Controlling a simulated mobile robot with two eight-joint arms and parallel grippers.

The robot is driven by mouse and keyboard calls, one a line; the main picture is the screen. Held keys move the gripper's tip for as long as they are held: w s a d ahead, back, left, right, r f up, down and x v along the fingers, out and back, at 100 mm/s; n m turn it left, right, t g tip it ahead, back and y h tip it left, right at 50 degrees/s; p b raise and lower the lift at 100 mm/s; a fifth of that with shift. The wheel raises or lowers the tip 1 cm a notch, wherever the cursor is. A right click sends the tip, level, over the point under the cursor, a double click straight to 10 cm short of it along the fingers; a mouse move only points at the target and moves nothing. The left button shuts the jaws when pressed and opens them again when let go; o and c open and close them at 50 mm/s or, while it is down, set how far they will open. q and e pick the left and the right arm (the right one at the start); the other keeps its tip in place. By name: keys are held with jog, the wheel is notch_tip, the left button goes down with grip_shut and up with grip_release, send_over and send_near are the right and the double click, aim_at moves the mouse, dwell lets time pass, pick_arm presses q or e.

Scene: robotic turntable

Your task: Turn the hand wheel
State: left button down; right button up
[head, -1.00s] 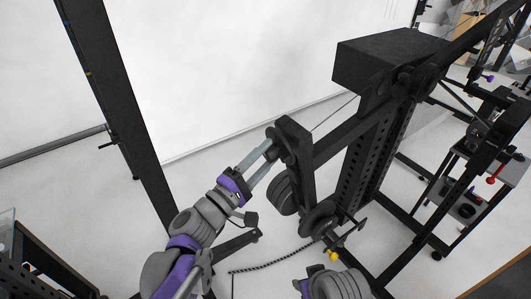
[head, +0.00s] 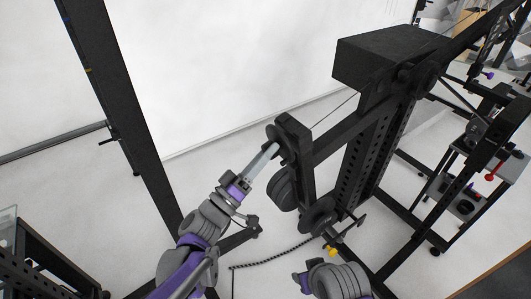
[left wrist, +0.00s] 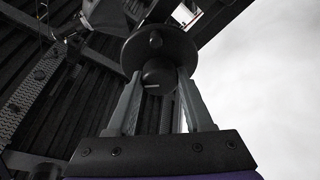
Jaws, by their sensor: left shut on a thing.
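The hand wheel (head: 272,132) is a black disc on the left side of the black frame's upright post, partly hidden behind that post in the head view. In the left wrist view the wheel (left wrist: 157,45) is a round dark disc with a rounded knob (left wrist: 158,76) in front of it. My left gripper (head: 272,151) reaches up to the wheel from the lower left. Its two fingers, also in the left wrist view (left wrist: 160,88), are shut on the knob, one on each side. In the head view the fingers overlap nearly edge-on.
Round black weight plates (head: 283,190) hang close below the wheel. A tall black post (head: 120,100) stands to the left. A black box (head: 385,58) tops the frame. A chain (head: 270,259) lies on the pale floor. Open floor lies left of the wheel.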

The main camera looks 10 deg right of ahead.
pick_arm(q)
jog(key=shift+m+g+h, duration=0.4)
jog(key=shift+m+g, duration=0.1)
jog(key=shift+m, duration=1.1)
jog(key=shift+m, duration=0.3)
jog(key=shift+c, duration=1.5)
grip_release()
jog(key=shift+a, duration=0.1)
jog(key=b+v, duration=0.2)
jog(key=v, duration=0.8)
jog(key=shift+a+f, duration=0.2)
jog(key=shift+f, duration=0.1)
jog(key=shift+s, duration=0.15)
